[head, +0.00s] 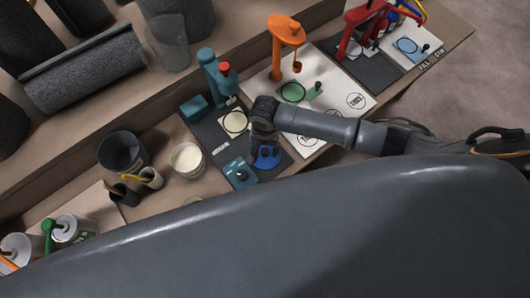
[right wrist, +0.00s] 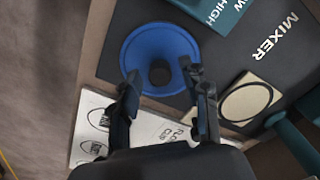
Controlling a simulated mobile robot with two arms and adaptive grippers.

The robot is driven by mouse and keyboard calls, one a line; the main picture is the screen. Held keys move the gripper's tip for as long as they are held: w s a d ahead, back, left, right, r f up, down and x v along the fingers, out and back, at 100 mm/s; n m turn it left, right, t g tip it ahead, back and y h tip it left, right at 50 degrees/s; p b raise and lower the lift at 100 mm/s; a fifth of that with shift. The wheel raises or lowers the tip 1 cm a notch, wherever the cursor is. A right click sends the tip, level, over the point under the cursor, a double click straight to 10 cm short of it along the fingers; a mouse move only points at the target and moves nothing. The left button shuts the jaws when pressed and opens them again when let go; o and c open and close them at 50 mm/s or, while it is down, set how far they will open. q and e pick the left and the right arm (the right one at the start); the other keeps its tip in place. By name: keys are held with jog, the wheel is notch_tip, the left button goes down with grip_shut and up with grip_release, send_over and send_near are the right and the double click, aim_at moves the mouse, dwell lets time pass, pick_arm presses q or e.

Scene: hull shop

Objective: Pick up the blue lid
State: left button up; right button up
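The blue lid (head: 267,160) lies on the dark mat marked MIXER, at its front edge beside the teal control box (head: 240,172). In the right wrist view the lid (right wrist: 150,46) is a round blue disc with a dark round middle, which looks like a knob. My right gripper (head: 263,141) is above the lid and partly covers it in the head view. Contact cannot be told. My left gripper is out of view.
The teal mixer (head: 216,75) stands at the back of the mat. A white tub (head: 187,160) and a dark bucket (head: 122,152) stand to the left. An orange stand (head: 284,38) is on a white mat behind my right arm. The bench's front edge is close.

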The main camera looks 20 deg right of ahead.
jog(key=c, duration=0.6)
jog(key=shift+r, duration=0.1)
